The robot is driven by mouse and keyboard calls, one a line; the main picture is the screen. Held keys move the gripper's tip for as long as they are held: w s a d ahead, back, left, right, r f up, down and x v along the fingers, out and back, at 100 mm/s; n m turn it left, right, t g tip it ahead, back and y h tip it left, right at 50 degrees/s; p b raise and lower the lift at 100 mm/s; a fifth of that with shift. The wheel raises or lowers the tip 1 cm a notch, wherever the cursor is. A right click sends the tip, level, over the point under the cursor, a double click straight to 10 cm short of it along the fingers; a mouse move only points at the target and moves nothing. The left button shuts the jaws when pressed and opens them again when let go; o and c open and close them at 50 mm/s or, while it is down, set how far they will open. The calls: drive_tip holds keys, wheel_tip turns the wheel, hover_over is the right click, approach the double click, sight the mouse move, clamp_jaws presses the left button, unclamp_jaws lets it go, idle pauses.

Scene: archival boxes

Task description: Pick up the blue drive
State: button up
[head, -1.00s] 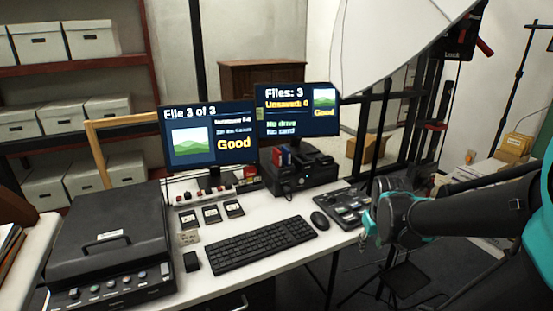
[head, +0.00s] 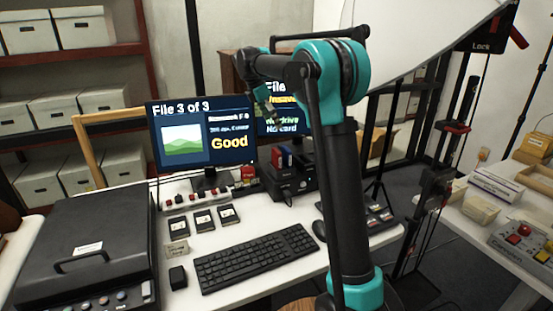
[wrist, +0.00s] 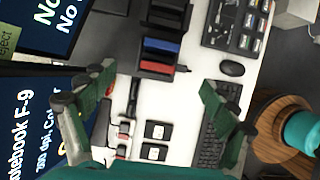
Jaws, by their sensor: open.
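The blue drive (head: 286,155) stands upright beside a red one (head: 276,158) in a black dock (head: 289,178) at the back of the desk. In the wrist view the blue drive (wrist: 161,46) lies between a black slot and the red drive (wrist: 157,67), ahead of the fingers. My gripper (head: 266,103) is high over the desk, in front of the monitors and above the dock. In the wrist view its green fingers (wrist: 158,78) are spread wide with nothing between them. The drive is apart from both fingers.
Two monitors (head: 203,135) stand behind the dock. A power strip (head: 190,198), several black cards (head: 203,220), a keyboard (head: 257,257) and a black scanner (head: 88,250) occupy the desk. A mouse (wrist: 232,69) lies near a control panel (wrist: 237,25).

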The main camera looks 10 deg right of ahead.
sight(285, 150)
drive_tip(key=x, duration=1.1)
drive_tip(key=shift+f, duration=0.1)
drive_tip(key=shift+x, duration=3)
drive_tip(key=shift+s, duration=0.15)
drive_tip(key=c, duration=1.4)
